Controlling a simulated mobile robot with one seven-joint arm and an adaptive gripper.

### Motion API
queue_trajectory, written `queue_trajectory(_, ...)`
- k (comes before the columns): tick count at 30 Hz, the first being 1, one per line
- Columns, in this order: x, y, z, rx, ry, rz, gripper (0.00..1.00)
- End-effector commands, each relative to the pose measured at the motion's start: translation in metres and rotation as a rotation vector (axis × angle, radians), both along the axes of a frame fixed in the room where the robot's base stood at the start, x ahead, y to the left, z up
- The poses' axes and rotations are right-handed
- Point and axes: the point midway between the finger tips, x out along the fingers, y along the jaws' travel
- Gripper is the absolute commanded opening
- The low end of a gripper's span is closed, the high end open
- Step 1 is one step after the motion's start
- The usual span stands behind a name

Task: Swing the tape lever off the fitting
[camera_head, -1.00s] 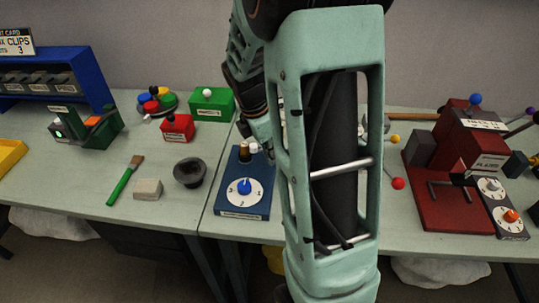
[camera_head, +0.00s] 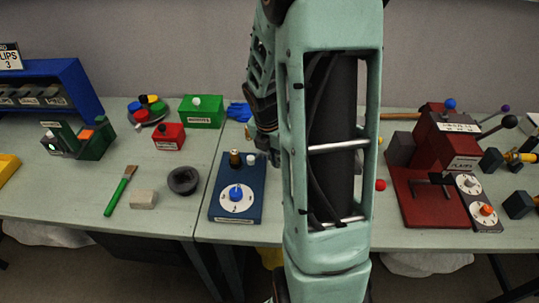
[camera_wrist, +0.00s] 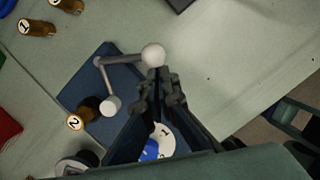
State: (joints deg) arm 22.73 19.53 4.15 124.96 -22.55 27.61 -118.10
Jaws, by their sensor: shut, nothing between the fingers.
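The tape lever is most likely the bent grey rod (camera_wrist: 128,60) in the wrist view, with a white ball (camera_wrist: 154,54) at one end and a white cylindrical end (camera_wrist: 110,106) at the other. A brown fitting marked 2 (camera_wrist: 76,121) stands beside the white end, seemingly apart from it. Both rise by the blue dial box (camera_wrist: 90,84). In the head view the fitting (camera_head: 235,158) and a white piece (camera_head: 250,160) stand at the back of the box (camera_head: 221,210). My gripper (camera_wrist: 158,80) is shut and empty, its tips right beside the ball; contact is unclear.
Other brown pieces (camera_wrist: 37,28) lie at the wrist view's upper left. A dark bowl (camera_head: 184,181), red box (camera_head: 169,137) and green box (camera_head: 201,112) stand left of the blue box. A red machine (camera_head: 440,140) stands right. My arm hides the table's middle.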

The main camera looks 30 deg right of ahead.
Motion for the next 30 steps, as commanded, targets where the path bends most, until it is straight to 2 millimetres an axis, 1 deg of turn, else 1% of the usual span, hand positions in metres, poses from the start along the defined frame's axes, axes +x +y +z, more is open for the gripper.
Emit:
queue_trajectory(1,0.0,-0.003,0.003,0.001,0.002,-0.001,0.0)
queue_trajectory(3,0.0,-0.007,0.003,0.0,0.0,-0.002,0.0)
queue_trajectory(12,0.002,-0.017,0.0,0.0,0.0,-0.002,0.0)
queue_trajectory(30,0.003,-0.02,0.0,-0.002,-0.001,-0.005,0.0)
